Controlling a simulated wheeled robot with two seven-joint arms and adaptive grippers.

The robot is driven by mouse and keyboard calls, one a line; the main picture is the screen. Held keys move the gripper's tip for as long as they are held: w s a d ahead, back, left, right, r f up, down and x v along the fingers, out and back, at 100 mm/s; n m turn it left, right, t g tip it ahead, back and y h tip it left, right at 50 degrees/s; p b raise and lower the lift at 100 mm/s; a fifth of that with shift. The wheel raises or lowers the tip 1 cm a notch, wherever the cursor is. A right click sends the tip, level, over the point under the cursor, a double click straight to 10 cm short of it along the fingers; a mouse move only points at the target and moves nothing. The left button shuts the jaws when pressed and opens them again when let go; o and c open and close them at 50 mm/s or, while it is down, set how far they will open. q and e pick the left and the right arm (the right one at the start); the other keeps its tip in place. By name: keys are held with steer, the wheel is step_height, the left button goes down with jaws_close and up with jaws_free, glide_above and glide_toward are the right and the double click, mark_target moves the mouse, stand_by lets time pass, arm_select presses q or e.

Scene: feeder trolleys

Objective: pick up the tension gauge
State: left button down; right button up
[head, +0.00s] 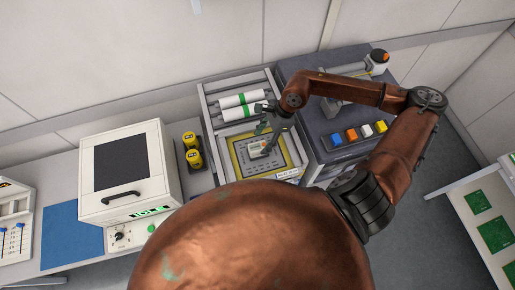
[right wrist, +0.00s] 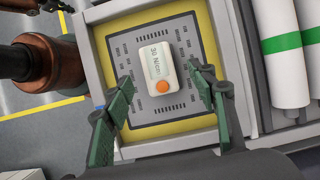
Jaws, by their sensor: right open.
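The tension gauge (right wrist: 159,62) is a small white block with printed text reading about "30 N/cm" and an orange button. It lies on a grey plate with a yellow border (right wrist: 205,25) inside a tray. In the head view the gauge (head: 256,148) is partly covered by my right gripper (head: 266,125). In the right wrist view my right gripper (right wrist: 165,92) is open, its green fingers on either side of the gauge's lower end, apart from it. Whether the fingers are down at the gauge's height I cannot tell. My left gripper is not in view.
White rollers with green bands (head: 240,107) lie behind the plate. A grey cart with coloured blocks (head: 352,134) stands to the right. Tray walls surround the plate.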

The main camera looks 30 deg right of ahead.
mark_target(258, 146)
steer(key=p+x, duration=0.2)
steer(key=x, duration=0.1)
steer(key=shift+a+f, duration=0.2)
steer(key=shift+a, duration=0.05)
steer(key=shift+a+f, duration=0.15)
steer(key=shift+f, duration=0.45)
steer(key=shift+c, duration=0.4)
jaws_close()
